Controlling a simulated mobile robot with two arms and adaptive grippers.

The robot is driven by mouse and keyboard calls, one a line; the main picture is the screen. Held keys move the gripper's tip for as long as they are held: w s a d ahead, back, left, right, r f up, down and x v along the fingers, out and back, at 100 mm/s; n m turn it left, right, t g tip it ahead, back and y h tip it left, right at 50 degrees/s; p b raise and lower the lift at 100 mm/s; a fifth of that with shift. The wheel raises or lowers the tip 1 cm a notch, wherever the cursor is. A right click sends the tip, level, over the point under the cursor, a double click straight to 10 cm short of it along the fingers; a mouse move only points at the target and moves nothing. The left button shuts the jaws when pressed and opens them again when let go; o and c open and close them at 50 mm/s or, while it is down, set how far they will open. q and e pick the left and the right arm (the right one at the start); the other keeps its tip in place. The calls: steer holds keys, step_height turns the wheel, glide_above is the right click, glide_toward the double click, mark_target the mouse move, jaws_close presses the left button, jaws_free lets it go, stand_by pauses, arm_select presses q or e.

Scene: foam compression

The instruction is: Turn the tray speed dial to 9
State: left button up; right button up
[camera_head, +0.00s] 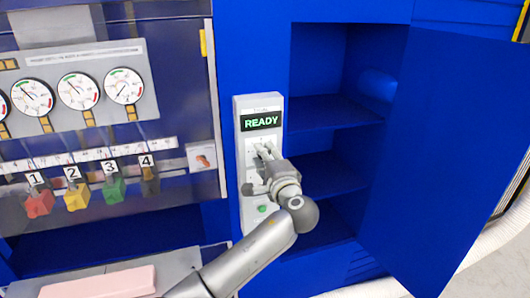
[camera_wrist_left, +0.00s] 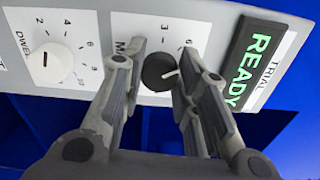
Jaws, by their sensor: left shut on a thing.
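A narrow grey control panel (camera_head: 246,109) stands upright on the blue machine, with a display (camera_head: 261,122) reading READY in green. My left gripper (camera_head: 264,150) is at the panel just below the display. In the left wrist view my left gripper (camera_wrist_left: 158,58) has its fingers on both sides of a black dial (camera_wrist_left: 158,74) and is shut on it. The dial's white mark points to the right. A 3 and a 6 show above it; its label is mostly hidden by a finger. A white dial (camera_wrist_left: 52,64) labelled DWELL, numbered up to 10, is beside it. My right gripper is out of view.
An open blue cabinet with shelves (camera_head: 330,110) and its open door (camera_head: 440,160) are right of the panel. Several round gauges (camera_head: 78,91) and coloured numbered valve handles (camera_head: 76,198) are on the left. A pink block (camera_head: 98,283) lies at the bottom left.

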arm_select(q)
steer(key=shift+m+p, duration=1.95)
steer(key=shift+m, duration=1.15)
steer(key=shift+f, duration=0.1)
steer(key=o, duration=1)
steer(key=shift+s, duration=0.1)
steer(key=v, duration=1.2)
